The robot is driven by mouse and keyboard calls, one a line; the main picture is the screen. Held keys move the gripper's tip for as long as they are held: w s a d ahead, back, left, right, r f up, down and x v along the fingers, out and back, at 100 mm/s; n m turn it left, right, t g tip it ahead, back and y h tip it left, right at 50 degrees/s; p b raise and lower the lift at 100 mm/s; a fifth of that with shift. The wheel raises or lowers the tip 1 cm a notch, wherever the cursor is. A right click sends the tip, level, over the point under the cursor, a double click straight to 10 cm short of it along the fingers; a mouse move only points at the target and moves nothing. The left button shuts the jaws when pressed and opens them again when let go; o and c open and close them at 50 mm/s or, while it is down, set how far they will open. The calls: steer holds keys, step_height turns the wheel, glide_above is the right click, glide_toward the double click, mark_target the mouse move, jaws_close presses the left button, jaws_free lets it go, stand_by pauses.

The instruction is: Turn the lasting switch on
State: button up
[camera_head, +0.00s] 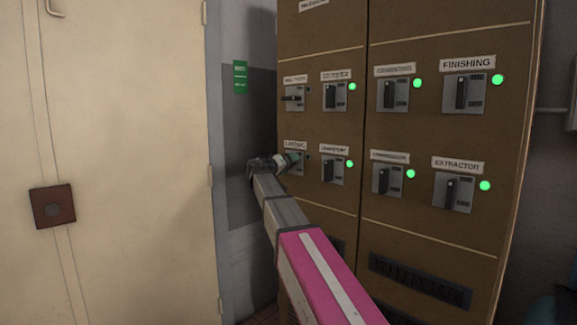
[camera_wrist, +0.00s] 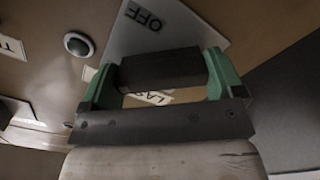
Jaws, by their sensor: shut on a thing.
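The lasting switch (camera_head: 299,164) is at the lower left of the brown cabinet, under a label reading LASTING (camera_head: 295,144). My gripper (camera_head: 290,160) is at this switch and hides most of it. In the wrist view the two green fingers of my gripper (camera_wrist: 160,82) are on either side of the dark switch handle (camera_wrist: 160,68) and hold it. Behind the handle is the grey switch plate (camera_wrist: 190,28), with the word OFF showing. The round lamp (camera_wrist: 78,44) beside the plate looks dark. In the head view the handle's angle is hidden.
The brown cabinet (camera_head: 420,140) carries several other switches. The one at upper left (camera_head: 294,97) has a level handle and no lit lamp. The others, such as the extractor switch (camera_head: 453,192), have upright handles and green lamps. A cream door (camera_head: 120,120) stands at left.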

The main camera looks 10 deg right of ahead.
steer(key=n, duration=0.4)
steer(key=shift+n, duration=2.6)
steer(key=o, duration=0.7)
steer(key=v, duration=1.1)
